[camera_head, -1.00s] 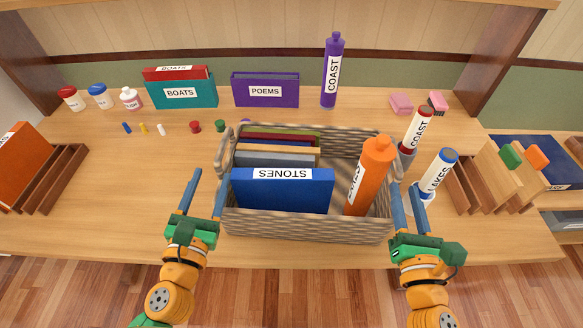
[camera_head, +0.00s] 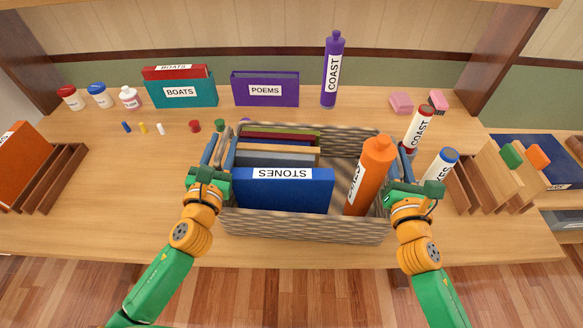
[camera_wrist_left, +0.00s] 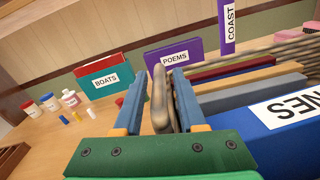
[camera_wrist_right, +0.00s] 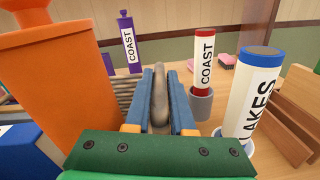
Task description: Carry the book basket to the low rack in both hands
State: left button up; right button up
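The woven book basket (camera_head: 300,227) stands on the wooden table, holding the blue STONES book (camera_head: 283,192), several other books and an orange bottle (camera_head: 371,175). My left gripper (camera_head: 222,147) is at the basket's left handle; in the left wrist view the handle (camera_wrist_left: 161,100) lies between its two blue fingers, with a gap showing. My right gripper (camera_head: 398,166) is at the right handle; in the right wrist view the handle (camera_wrist_right: 158,95) stands between its open fingers. Whether either finger touches is hard to tell. I cannot identify the low rack for sure.
The COAST tube (camera_head: 417,128) and LAKES tube (camera_head: 440,168) stand in holders close to my right gripper. Wooden slotted racks stand at the left (camera_head: 58,185) and right (camera_head: 472,187). The BOATS holder (camera_head: 180,95), POEMS holder (camera_head: 265,91) and purple bottle (camera_head: 331,75) stand behind.

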pick_arm(q)
jog(key=c, duration=0.4)
pick_arm(e)
grip_shut()
pick_arm(q)
grip_shut()
dwell(0.5)
